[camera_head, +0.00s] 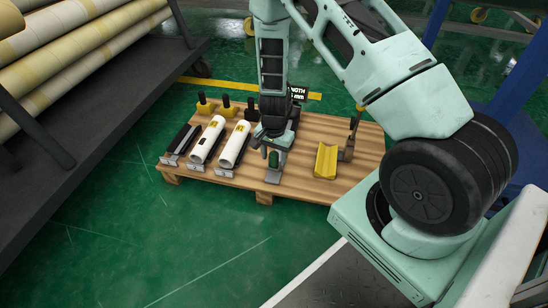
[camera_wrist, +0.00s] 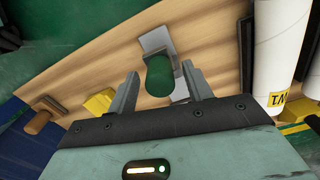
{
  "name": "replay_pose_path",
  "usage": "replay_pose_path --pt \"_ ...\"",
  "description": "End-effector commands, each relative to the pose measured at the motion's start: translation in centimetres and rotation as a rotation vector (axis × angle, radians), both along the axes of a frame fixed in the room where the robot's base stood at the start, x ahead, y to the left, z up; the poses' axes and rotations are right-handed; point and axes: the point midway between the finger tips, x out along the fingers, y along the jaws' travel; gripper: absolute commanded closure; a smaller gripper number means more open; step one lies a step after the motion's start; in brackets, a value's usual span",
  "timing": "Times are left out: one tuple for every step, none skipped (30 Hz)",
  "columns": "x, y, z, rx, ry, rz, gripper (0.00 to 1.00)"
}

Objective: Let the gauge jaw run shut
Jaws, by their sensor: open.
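A gauge with a green rounded knob (camera_head: 273,158) and a grey metal plate (camera_head: 273,176) sits at the front middle of the wooden pallet. The wrist view shows the green knob (camera_wrist: 160,77) between my fingertips and the grey plate (camera_wrist: 155,40) beyond it. My gripper (camera_head: 269,148) is open and low over the gauge, with a finger on either side of the knob (camera_wrist: 160,82). Narrow gaps seem to show beside the knob, so I see no firm grip.
Two white wrapped rolls (camera_head: 208,139) (camera_head: 234,144) lie in holders left of the gauge on the pallet (camera_head: 307,187). A yellow cradle (camera_head: 325,160) and an upright handled tool (camera_head: 350,140) stand to the right. A dark rack (camera_head: 90,110) with long rolls is at left. Green floor is clear in front.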

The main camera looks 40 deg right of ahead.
Motion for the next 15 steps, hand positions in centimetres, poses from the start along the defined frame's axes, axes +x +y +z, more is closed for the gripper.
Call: replay_pose_path --pt "0.01 0.0 0.01 0.0 0.0 0.0 0.5" --pt "0.01 0.0 0.02 0.0 0.0 0.0 0.5" --pt "0.01 0.0 0.04 0.0 0.0 0.0 0.5" --pt "0.01 0.0 0.04 0.0 0.0 0.0 0.5" --pt "0.01 0.0 0.04 0.0 0.0 0.0 0.5" --pt "0.01 0.0 0.04 0.0 0.0 0.0 0.55" --pt "0.01 0.0 0.05 0.0 0.0 0.0 0.64" --pt "0.01 0.0 0.05 0.0 0.0 0.0 0.72" --pt "0.01 0.0 0.05 0.0 0.0 0.0 0.83" --pt "0.01 0.0 0.05 0.0 0.0 0.0 0.91" --pt "0.01 0.0 0.05 0.0 0.0 0.001 1.0" --pt "0.01 0.0 0.05 0.0 0.0 0.001 1.0" --pt "0.01 0.0 0.05 0.0 0.0 0.001 1.0" --pt "0.03 -0.03 0.07 0.0 0.0 0.0 1.0" --pt "0.08 -0.09 0.12 0.0 0.0 0.0 1.0"
